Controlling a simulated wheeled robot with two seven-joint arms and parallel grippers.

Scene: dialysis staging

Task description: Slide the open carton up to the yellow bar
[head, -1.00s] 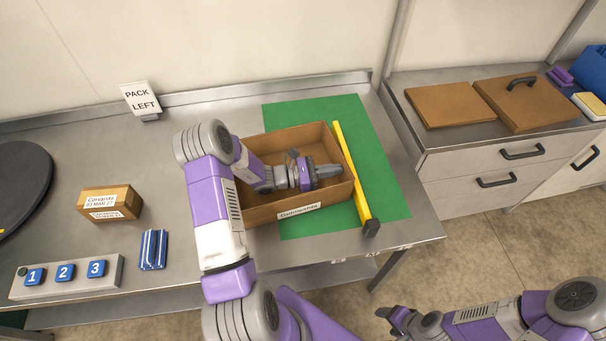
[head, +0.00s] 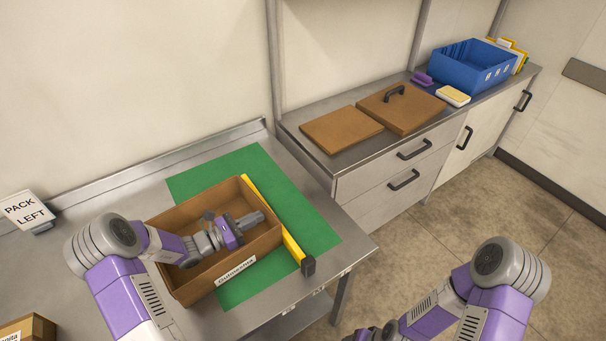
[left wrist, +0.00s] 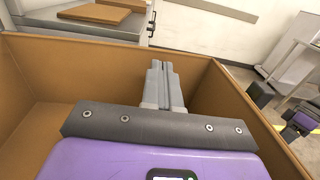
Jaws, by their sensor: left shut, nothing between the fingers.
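The open carton (head: 186,290), brown with a white label on its near side, stands upright on the green mat (head: 305,222) in the head view. The yellow bar (head: 268,209), with a black end, lies on the mat along the carton's right side. Carton and bar look very close; I cannot tell whether they touch. My left gripper (head: 262,217) is inside the carton, shut and empty, its fingers pointing at the bar-side wall. In the left wrist view its shut fingers (left wrist: 163,82) show between the carton walls (left wrist: 85,65). My right gripper is at the bottom edge of the head view, mostly cut off.
A PACK LEFT sign (head: 27,212) stands on the bench at left. A small labelled box (head: 30,328) is at the lower left. A side counter holds two brown boards (head: 341,129) and a blue bin (head: 470,68). Bare mat lies beyond the bar.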

